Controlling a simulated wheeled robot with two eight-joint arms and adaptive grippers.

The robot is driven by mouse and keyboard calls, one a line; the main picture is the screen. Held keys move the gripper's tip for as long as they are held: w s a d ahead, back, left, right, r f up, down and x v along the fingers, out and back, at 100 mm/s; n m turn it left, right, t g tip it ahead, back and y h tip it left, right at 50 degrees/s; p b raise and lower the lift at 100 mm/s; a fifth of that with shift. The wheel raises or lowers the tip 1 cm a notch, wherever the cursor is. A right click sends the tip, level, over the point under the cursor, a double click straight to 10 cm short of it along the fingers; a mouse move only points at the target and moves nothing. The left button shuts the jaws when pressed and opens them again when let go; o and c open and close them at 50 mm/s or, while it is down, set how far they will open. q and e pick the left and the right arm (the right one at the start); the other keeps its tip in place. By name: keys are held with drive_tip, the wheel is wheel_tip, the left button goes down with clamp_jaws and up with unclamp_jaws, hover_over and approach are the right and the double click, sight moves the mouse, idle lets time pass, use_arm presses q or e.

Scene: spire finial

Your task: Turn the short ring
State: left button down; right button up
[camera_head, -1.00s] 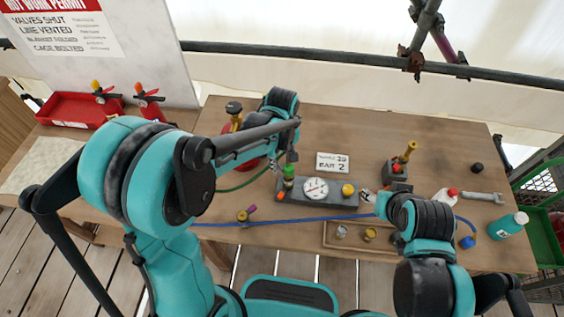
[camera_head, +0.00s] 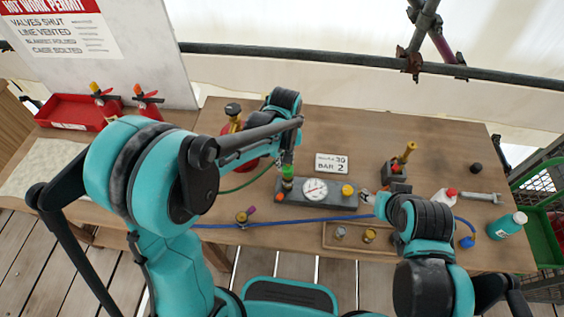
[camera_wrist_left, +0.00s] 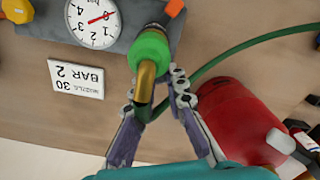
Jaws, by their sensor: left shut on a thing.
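In the left wrist view a green collar (camera_wrist_left: 152,47) sits on a brass stem (camera_wrist_left: 146,80), joined to a dark green hose. My left gripper (camera_wrist_left: 160,92) is shut around the brass part, just by the collar; it shows small and partly hidden in the head view (camera_head: 287,157). I cannot tell which part is the short ring.
A red cylinder (camera_wrist_left: 238,122) stands close beside the left gripper. A sign (camera_head: 332,163) reading BAR 2 lies behind the block. A blue hose (camera_head: 290,221) crosses in front. A wooden tray (camera_head: 330,246) with small fittings is at the front. The back middle bench is clear.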

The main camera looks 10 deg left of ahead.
use_arm(q)
drive_tip(key=m, duration=0.2)
drive_tip(key=d+m, duration=0.2)
drive_tip(key=m, duration=0.1)
drive_tip(key=shift+w+m, duration=0.2)
drive_tip(key=shift+m, duration=0.1)
drive_tip(key=m, duration=0.2)
drive_tip(key=d+m, duration=0.1)
drive_tip(key=m, duration=0.3)
drive_tip(key=shift+s+d, duration=0.25)
drive_tip(key=shift+d, duration=0.1)
drive_tip(key=c, duration=1.5)
unclamp_jaws()
drive_tip(key=shift+c, duration=0.2)
wheel_tip(320, 180, up, 12)
